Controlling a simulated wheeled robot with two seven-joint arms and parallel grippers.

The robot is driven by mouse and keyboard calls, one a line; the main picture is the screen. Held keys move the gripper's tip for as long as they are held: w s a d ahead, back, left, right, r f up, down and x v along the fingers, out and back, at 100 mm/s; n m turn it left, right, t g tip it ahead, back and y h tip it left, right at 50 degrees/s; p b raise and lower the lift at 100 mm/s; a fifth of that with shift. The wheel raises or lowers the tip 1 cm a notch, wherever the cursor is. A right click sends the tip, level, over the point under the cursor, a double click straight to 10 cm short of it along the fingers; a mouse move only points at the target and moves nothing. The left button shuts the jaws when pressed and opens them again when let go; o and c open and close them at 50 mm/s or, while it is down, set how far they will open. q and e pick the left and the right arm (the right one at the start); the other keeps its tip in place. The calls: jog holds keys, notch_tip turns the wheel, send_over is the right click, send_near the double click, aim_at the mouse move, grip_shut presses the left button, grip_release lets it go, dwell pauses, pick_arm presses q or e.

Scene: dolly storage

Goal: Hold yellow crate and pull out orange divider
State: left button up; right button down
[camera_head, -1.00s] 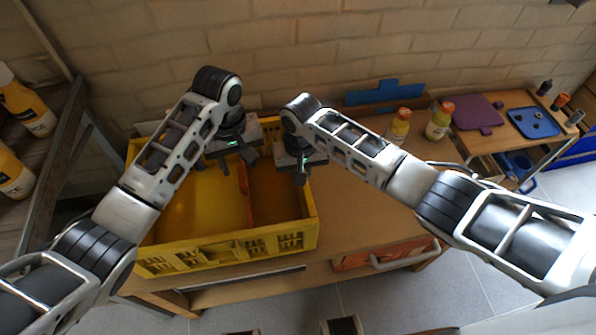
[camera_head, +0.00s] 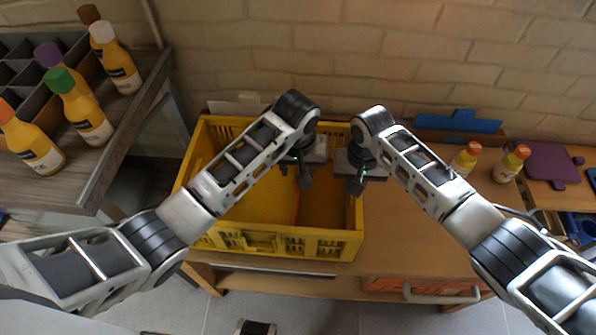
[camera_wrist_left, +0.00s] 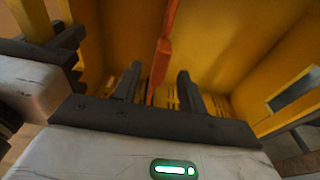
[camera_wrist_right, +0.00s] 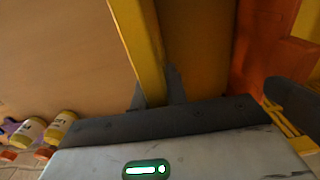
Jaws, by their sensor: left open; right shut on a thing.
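The yellow crate (camera_head: 275,241) stands on the wooden workbench. The orange divider (camera_head: 297,206) stands upright inside it, running front to back, partly hidden by my left arm. My left gripper (camera_head: 304,182) is open above the divider. In the left wrist view, the divider (camera_wrist_left: 161,62) passes between the two spread fingers (camera_wrist_left: 156,85). My right gripper (camera_head: 357,186) is shut on the crate's right wall. In the right wrist view, the yellow wall's rim (camera_wrist_right: 140,45) runs between the fingers (camera_wrist_right: 155,85), and the orange divider (camera_wrist_right: 262,50) shows to the right.
A shelf (camera_head: 130,130) with several bottles stands at the left. A brick wall closes the back.

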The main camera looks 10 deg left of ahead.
aim_at(298, 173)
pick_arm(q)
jog(key=shift+w+f, duration=0.15)
jog(key=shift+f, duration=0.65)
jog(key=shift+w+f, duration=0.1)
jog(key=shift+f, duration=0.65)
grip_shut()
jog(key=shift+r, duration=0.1)
